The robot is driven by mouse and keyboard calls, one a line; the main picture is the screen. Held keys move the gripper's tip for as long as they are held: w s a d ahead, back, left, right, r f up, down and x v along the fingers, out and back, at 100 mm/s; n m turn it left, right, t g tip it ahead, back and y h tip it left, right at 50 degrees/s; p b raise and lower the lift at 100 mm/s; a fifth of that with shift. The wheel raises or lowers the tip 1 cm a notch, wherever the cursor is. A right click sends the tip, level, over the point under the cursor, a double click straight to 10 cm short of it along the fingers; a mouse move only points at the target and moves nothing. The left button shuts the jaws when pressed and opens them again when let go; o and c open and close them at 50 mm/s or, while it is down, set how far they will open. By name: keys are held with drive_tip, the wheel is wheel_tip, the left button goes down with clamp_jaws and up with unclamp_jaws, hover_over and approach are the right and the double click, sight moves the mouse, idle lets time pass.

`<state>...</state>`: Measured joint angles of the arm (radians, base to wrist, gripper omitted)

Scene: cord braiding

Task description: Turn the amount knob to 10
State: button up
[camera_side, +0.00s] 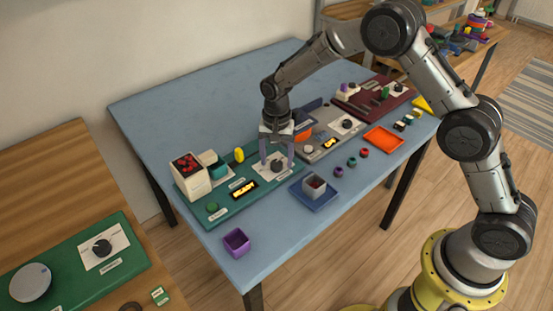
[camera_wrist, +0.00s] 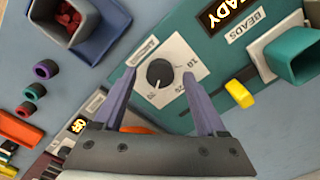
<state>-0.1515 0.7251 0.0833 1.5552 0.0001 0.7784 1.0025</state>
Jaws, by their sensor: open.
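The amount knob (camera_wrist: 159,73) is a round black dial on a white plate (camera_wrist: 173,48), fixed to the green board (camera_wrist: 215,47). The plate has printed numbers, seemingly 10, 20 and 30. A light mark on the knob appears to point toward the 30 side, though it is small. In the side view the dark knob (camera_side: 277,166) shows between my fingers. My gripper (camera_side: 277,159) is open, pointing down over the plate. In the wrist view its two purple-grey fingers (camera_wrist: 159,78) stand either side of the knob, with a gap on both sides.
The green board also carries a lit READY display (camera_wrist: 220,13), a teal cup (camera_wrist: 292,55) and a yellow piece (camera_wrist: 239,93). A grey cup with red beads (camera_side: 314,187) sits on a blue tray in front. A grey board (camera_side: 322,147) adjoins on the right.

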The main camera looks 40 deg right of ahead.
drive_tip(key=shift+f, duration=0.3)
clamp_jaws()
idle(0.3)
